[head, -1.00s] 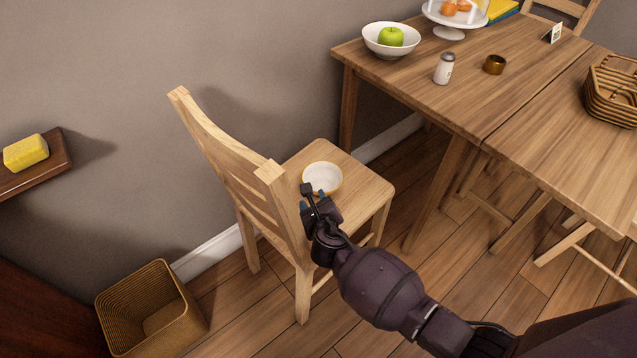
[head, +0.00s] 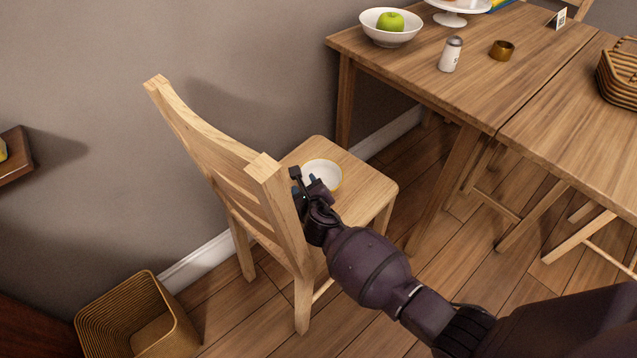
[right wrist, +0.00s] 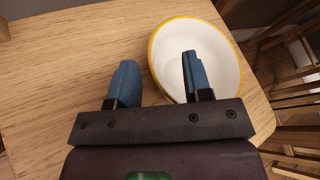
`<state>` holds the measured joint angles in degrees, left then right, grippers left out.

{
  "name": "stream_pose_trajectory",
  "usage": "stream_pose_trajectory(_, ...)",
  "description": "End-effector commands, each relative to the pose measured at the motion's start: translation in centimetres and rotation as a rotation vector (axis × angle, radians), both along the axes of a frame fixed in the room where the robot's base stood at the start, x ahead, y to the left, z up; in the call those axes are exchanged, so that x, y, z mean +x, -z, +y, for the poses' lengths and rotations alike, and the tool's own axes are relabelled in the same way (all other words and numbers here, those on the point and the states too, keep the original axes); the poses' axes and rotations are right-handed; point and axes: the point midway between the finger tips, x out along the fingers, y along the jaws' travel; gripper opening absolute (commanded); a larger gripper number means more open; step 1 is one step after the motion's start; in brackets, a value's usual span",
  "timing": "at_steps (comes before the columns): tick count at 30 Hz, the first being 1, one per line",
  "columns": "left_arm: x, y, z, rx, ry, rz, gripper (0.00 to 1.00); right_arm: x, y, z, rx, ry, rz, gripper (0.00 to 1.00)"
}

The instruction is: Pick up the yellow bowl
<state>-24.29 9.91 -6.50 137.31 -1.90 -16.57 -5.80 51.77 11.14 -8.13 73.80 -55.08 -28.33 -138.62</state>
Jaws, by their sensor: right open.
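The yellow bowl (head: 321,174), white inside with a yellow rim, sits upright on the seat of a wooden chair (head: 367,187). My right gripper (head: 306,180) is at the near side of the bowl, beside the chair's backrest, and covers part of the bowl in the head view. In the right wrist view the jaws are open, with one blue finger over the inside of the bowl (right wrist: 220,62) and the other left of its rim, above the seat. I cannot tell how high the fingertips are. My left gripper is not in view.
The chair's backrest (head: 215,155) rises close to my right gripper. A wooden table (head: 440,95) at the right holds a white bowl with a green apple (head: 390,22), a shaker (head: 450,54) and a small brown cup (head: 502,50). A basket (head: 140,318) stands on the floor at lower left.

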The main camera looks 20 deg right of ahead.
Motion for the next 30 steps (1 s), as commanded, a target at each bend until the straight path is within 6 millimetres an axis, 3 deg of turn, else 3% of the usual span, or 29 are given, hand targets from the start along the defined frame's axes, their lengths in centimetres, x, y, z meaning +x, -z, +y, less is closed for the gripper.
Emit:
stream_pose_trajectory(1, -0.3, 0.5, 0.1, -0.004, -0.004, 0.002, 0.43, 0.4, 0.9, 0.0, 0.001, 0.000, 0.007, 0.45)
stream_pose_trajectory(6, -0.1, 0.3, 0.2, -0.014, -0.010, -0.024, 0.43, 1.6, 0.8, -0.2, 0.000, 0.000, 0.002, 0.45)
stream_pose_trajectory(14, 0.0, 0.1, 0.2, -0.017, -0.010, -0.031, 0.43, 1.8, 0.5, -0.2, 0.000, 0.000, -0.002, 0.45)
stream_pose_trajectory(23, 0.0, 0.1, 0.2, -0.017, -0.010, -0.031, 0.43, 1.8, 0.5, -0.2, 0.000, 0.000, -0.001, 0.01)
stream_pose_trajectory(30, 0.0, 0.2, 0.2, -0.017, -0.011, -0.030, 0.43, 1.8, 0.6, -0.2, 0.000, 0.000, 0.000, 0.00)
